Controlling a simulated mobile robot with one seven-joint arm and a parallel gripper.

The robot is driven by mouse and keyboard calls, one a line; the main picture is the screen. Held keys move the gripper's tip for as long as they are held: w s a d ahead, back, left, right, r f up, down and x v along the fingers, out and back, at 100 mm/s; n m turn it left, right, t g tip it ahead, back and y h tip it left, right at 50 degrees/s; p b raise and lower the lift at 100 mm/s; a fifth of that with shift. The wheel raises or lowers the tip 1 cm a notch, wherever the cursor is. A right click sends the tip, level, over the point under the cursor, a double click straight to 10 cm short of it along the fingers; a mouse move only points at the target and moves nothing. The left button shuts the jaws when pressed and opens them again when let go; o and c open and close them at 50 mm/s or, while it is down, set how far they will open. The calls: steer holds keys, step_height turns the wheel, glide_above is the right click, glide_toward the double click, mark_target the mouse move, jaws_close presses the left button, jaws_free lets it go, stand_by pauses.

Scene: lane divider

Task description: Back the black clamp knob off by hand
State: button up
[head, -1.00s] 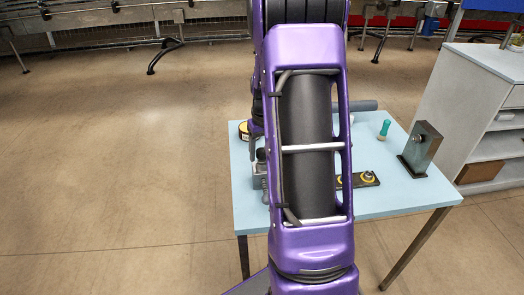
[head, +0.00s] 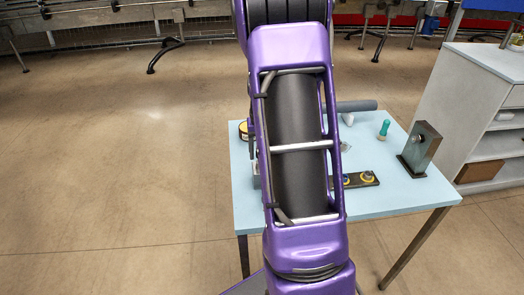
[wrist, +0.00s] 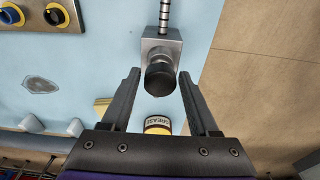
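In the wrist view the black clamp knob (wrist: 160,80) is a short dark cylinder on the end of a grey metal clamp block (wrist: 153,46). A threaded rod (wrist: 165,15) runs out of the block's far side. My gripper (wrist: 159,74) is open, with one finger on each side of the knob. Gaps of blue table show between the knob and both fingers, so neither appears to touch it. In the head view my purple arm hides the gripper and the knob.
A grease can (wrist: 158,125) stands between the finger bases in the wrist view. A dark plate with yellow-ringed knobs (head: 352,182), a grey cylinder (head: 357,106), a teal-handled tool (head: 384,129) and a metal block (head: 421,146) are on the blue table (head: 400,192).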

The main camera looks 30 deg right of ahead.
steer(key=c, duration=0.7)
steer(key=shift+o, duration=0.2)
steer(key=shift+d+f+n, duration=0.1)
steer(key=shift+n, duration=0.8)
steer(key=shift+b, duration=0.35)
steer(key=shift+n, duration=0.8)
steer(key=o, duration=1.1)
steer(key=shift+c, duration=0.2)
steer(key=shift+r, duration=0.25)
